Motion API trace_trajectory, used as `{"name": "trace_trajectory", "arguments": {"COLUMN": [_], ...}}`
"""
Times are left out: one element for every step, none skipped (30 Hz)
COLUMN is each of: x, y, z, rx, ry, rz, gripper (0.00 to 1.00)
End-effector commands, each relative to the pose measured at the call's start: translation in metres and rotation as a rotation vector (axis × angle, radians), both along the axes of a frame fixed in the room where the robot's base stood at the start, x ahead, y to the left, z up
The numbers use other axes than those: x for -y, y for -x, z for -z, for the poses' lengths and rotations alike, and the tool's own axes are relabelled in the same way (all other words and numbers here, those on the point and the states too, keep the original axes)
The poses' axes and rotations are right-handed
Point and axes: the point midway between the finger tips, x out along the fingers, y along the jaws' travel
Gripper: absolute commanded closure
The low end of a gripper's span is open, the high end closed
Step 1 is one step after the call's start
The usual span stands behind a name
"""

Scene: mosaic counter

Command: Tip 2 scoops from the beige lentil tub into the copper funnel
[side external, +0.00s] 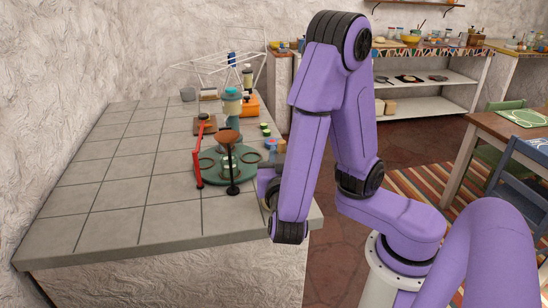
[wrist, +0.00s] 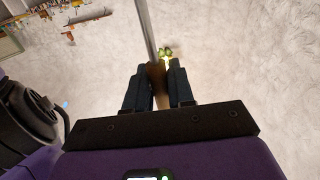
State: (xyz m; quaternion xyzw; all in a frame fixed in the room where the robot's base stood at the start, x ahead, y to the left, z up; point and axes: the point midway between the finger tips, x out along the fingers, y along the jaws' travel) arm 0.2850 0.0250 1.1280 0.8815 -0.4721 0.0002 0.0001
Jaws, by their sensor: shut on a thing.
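A copper-brown funnel (side external: 228,137) sits on a dark stand over a round green base (side external: 210,178), near the front right of the tiled counter in the side view. In the wrist view my gripper (wrist: 159,82) is shut on a wooden handle (wrist: 157,76) with a long straight metal shaft (wrist: 146,28) running out ahead of it. The far end of this tool is out of frame. In the side view my gripper is mostly hidden behind my arm, right of the green base. I cannot pick out the beige lentil tub for certain in either view.
A red upright (side external: 198,155) stands at the left of the green base. Behind are a teal-topped device (side external: 232,103), an orange box (side external: 250,104) and a white wire rack (side external: 210,68). The left and front of the counter (side external: 110,205) are clear.

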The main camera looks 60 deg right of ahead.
Motion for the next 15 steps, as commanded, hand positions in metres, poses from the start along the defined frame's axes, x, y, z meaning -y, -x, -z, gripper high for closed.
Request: {"name": "trace_trajectory", "arguments": {"x": [0.001, 0.001, 0.002, 0.003, 0.004, 0.006, 0.008, 0.011, 0.014, 0.018, 0.021, 0.025, 0.029, 0.033, 0.038], "y": [0.001, 0.001, 0.0, -0.001, -0.003, -0.006, -0.008, -0.011, -0.015, -0.018, -0.022, -0.026, -0.029, -0.033, -0.037], "z": [-0.001, -0.001, -0.001, 0.0, 0.0, 0.001, 0.001, 0.002, 0.003, 0.004, 0.005, 0.006, 0.007, 0.007, 0.009], "rx": [0.0, 0.0, 0.0, 0.0, -0.001, -0.001, -0.001, -0.001, -0.001, 0.0, 0.0, -0.002, -0.002, -0.002, -0.002], "ry": [0.0, 0.0, 0.0, 0.0, -0.001, 0.001, 0.001, 0.0, -0.002, -0.001, -0.001, -0.001, -0.001, -0.001, -0.001], "rz": [0.005, 0.01, 0.02, 0.031, 0.045, 0.066, 0.085, 0.106, 0.138, 0.162, 0.186, 0.22, 0.245, 0.268, 0.3], "gripper": [1.0, 1.0, 1.0, 1.0, 1.0, 1.0, 1.0, 1.0, 1.0, 1.0, 1.0, 1.0, 1.0, 1.0, 1.0]}}
